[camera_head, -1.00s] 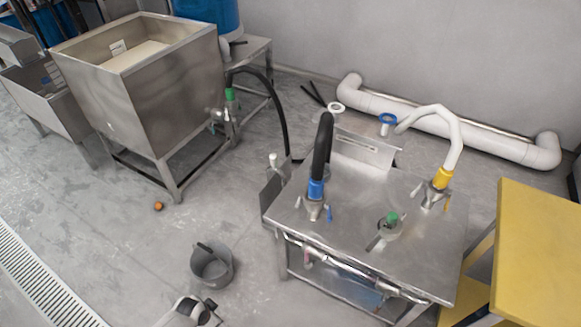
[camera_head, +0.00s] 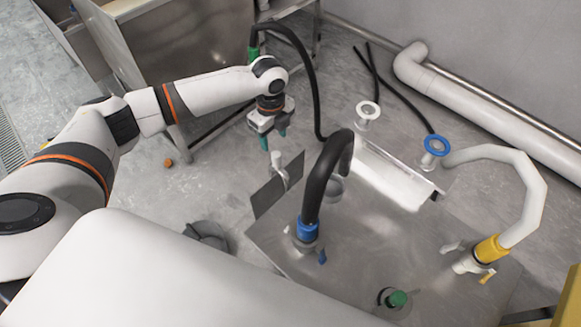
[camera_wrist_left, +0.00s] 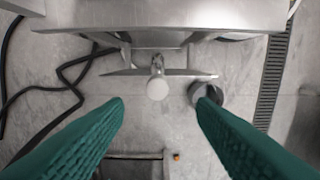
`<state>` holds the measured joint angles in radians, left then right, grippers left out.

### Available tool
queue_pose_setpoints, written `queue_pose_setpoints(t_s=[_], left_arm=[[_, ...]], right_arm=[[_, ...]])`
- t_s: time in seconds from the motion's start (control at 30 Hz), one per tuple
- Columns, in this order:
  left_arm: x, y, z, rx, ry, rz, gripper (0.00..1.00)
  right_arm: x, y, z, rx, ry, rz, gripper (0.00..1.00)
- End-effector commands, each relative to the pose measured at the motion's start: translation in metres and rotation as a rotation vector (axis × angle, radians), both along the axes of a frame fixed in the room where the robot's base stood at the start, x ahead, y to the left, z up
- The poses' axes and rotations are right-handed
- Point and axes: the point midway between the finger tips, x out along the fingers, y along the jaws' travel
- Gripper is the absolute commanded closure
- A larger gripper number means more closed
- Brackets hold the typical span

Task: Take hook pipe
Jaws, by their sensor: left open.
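My left gripper (camera_head: 274,138) is open and empty, its green fingers pointing down. It hangs above a short upright pipe with a white knob (camera_head: 277,161), beside a metal plate (camera_head: 279,188) at the table's left edge. In the left wrist view the white knob (camera_wrist_left: 157,88) lies between the open fingers (camera_wrist_left: 160,104), apart from both. A black curved pipe with a blue collar (camera_head: 323,180) stands on the metal table. A white curved pipe with a yellow collar (camera_head: 525,190) stands to its right. I cannot tell which of these is the hook pipe. My right gripper is out of view.
The steel table (camera_head: 370,235) also carries a green-topped valve (camera_head: 397,299). A blue-ringed fitting (camera_head: 435,145) and a white one (camera_head: 367,111) stand behind. A grey bucket (camera_head: 206,235) is on the floor. A black hose (camera_head: 306,75) hangs right of my gripper.

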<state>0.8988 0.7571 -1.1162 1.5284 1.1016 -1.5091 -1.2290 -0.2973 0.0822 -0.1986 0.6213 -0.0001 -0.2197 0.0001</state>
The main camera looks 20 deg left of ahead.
Motion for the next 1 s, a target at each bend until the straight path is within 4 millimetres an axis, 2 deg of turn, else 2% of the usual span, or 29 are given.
queue_pose_setpoints(t_s=[0.3, 0.57, 0.83, 1.0], left_arm=[[-0.001, 0.0, -0.051, 0.002, 0.007, -0.004, 0.49], [0.001, -0.001, -0.072, 0.001, 0.003, -0.003, 0.49], [0.005, -0.003, -0.111, 0.0, 0.004, -0.003, 0.49], [0.005, -0.003, -0.118, 0.001, 0.003, -0.003, 0.49]], right_arm=[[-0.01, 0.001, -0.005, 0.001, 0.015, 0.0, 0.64], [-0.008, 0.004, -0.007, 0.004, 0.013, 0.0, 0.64], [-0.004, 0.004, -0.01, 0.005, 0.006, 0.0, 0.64], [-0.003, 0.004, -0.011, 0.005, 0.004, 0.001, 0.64]])
